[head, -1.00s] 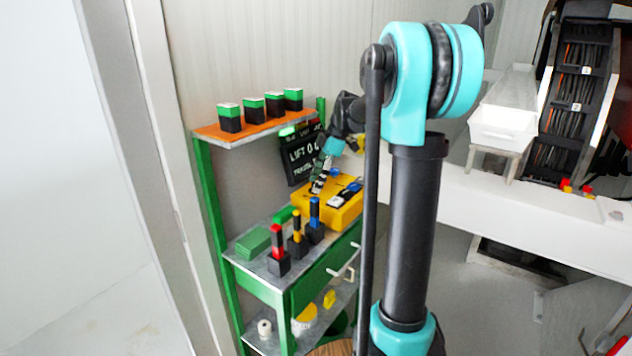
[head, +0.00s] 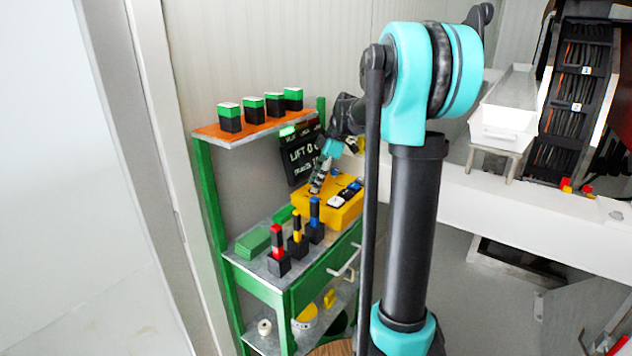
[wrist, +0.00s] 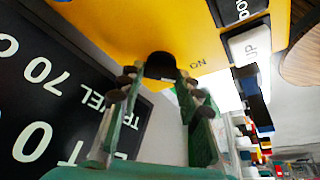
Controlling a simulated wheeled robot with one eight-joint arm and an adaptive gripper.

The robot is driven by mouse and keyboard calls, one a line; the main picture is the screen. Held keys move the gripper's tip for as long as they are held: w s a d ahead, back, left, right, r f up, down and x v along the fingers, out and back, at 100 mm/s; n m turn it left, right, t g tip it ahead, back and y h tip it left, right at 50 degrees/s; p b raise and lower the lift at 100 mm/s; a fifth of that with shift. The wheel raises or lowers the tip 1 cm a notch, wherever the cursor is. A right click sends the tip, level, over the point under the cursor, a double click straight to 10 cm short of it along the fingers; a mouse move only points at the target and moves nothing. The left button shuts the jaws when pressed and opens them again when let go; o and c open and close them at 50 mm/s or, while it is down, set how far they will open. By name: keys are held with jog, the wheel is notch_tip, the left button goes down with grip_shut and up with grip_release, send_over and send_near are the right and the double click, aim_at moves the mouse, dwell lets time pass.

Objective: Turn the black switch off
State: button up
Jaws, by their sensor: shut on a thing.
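The black switch (wrist: 160,66) is a small dark knob on the yellow control box (wrist: 110,25), with an "ON" label printed to its right in the wrist view. My gripper (wrist: 158,80) has its two green-padded fingers on either side of the knob and is shut on it. The fingertips partly cover the knob, so its exact angle is hard to tell. In the head view my gripper (head: 316,186) reaches down to the top of the yellow box (head: 345,213), and the switch is too small and covered to make out there.
A white UP button (wrist: 250,45) and a black DOWN button (wrist: 238,10) sit on the same box. A black lettered sign (head: 300,158) stands close behind my gripper. Red, yellow and blue-topped black blocks stand on the green shelf (head: 240,277) in front.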

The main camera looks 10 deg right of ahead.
jog(key=m+t, duration=0.1)
jog(key=m, duration=0.3)
jog(key=shift+s+m+t, duration=0.15)
jog(key=shift+m+t, duration=0.15)
jog(key=shift+t, duration=0.1)
jog(key=shift+m+t+h, duration=0.6)
jog(key=shift+m, duration=1.4)
jog(key=o, duration=1.2)
jog(key=shift+c, duration=0.2)
jog(key=shift+s+r, duration=0.1)
jog(key=v, duration=1.1)
jog(key=shift+s+r, duration=0.2)
jog(key=shift+r, duration=0.15)
